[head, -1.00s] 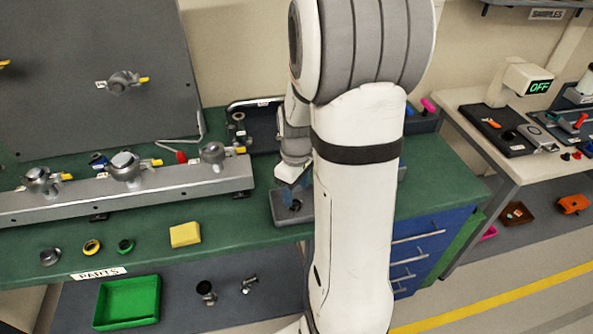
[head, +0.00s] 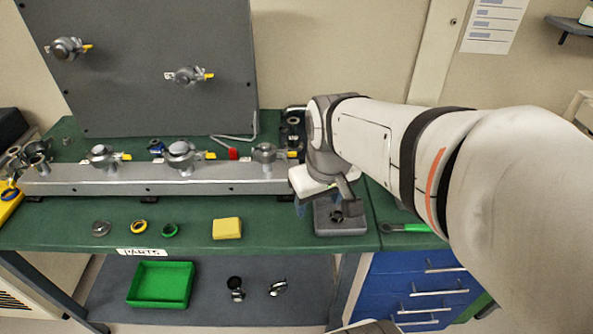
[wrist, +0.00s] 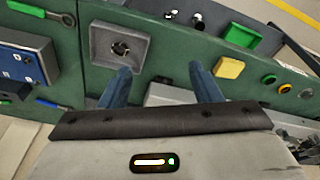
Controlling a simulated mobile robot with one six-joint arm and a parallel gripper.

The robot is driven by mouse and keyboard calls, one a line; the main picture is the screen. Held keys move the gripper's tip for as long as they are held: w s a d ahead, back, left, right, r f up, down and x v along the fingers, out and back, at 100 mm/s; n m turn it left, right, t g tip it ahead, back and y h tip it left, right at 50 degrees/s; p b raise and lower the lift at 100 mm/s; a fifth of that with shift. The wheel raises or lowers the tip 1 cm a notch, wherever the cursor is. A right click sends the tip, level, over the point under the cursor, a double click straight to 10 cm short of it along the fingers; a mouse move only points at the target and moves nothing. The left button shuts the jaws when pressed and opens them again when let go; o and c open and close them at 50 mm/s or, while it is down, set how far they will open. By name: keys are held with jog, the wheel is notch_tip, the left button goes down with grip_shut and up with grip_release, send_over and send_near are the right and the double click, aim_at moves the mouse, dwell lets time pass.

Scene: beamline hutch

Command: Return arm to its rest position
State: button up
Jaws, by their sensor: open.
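My gripper (wrist: 161,80) shows in the wrist view with its two blue fingers spread apart and nothing between them. The fingers are partly hidden there by the wrist. My arm reaches in from the right side of the head view.
A grey rail (head: 130,188) with several metal fittings runs along the bench. A yellow block (head: 227,229) and small rings lie in front of it. A green tray (head: 160,286) sits on the lower shelf. A dark upright panel (head: 150,60) stands behind.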

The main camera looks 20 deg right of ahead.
jog(key=shift+s+a+m+t, duration=0.2)
jog(key=shift+s+a+m, duration=0.25)
jog(key=shift+s, duration=0.35)
jog(key=shift+s+a+m+t, duration=0.25)
jog(key=shift+s+a, duration=0.3)
jog(key=shift+s, duration=0.2)
jog(key=shift+r, duration=0.1)
